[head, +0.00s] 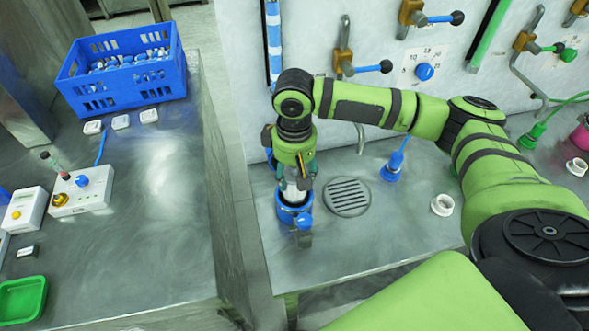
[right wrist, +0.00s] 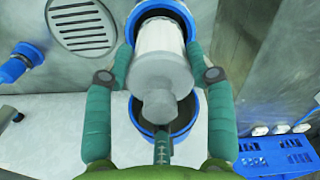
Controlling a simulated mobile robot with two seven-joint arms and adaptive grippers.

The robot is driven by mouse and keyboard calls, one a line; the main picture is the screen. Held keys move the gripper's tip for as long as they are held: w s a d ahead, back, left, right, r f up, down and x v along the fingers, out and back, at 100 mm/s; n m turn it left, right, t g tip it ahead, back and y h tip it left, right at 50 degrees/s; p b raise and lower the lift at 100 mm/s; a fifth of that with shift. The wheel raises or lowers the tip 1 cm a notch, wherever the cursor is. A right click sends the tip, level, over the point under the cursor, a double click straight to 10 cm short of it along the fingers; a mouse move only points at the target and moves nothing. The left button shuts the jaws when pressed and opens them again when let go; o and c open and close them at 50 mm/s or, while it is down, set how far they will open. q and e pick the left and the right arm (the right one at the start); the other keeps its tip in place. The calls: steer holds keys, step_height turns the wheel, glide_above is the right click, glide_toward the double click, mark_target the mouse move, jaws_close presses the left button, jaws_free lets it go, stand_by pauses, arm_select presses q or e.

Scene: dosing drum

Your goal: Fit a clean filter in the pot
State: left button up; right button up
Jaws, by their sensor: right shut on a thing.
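My right gripper (head: 292,178) points down over the blue-rimmed pot (head: 285,215) on the steel bench. It is shut on a white cylindrical filter (head: 293,195). In the right wrist view the fingers of the gripper (right wrist: 160,68) lie on both sides of the filter (right wrist: 158,40), which has a grey rounded end with a knob. The filter's far end lies within the pot's blue ring (right wrist: 190,18); how deep it sits I cannot tell. A second blue-rimmed round part (right wrist: 163,136) shows below the knob, partly hidden. My left gripper is not in view.
A round drain grate (head: 348,196) lies right of the pot, with a blue fitting (head: 393,168) and a white ring (head: 443,205) beyond. On the left bench stand a blue crate (head: 130,85) of small parts, a control box (head: 82,192) and a green tray (head: 22,300). A gap separates the benches.

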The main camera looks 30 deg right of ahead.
steer(key=shift+f, duration=0.1)
stand_by(0.3)
steer(key=shift+f, duration=0.5)
steer(key=shift+f, duration=0.2)
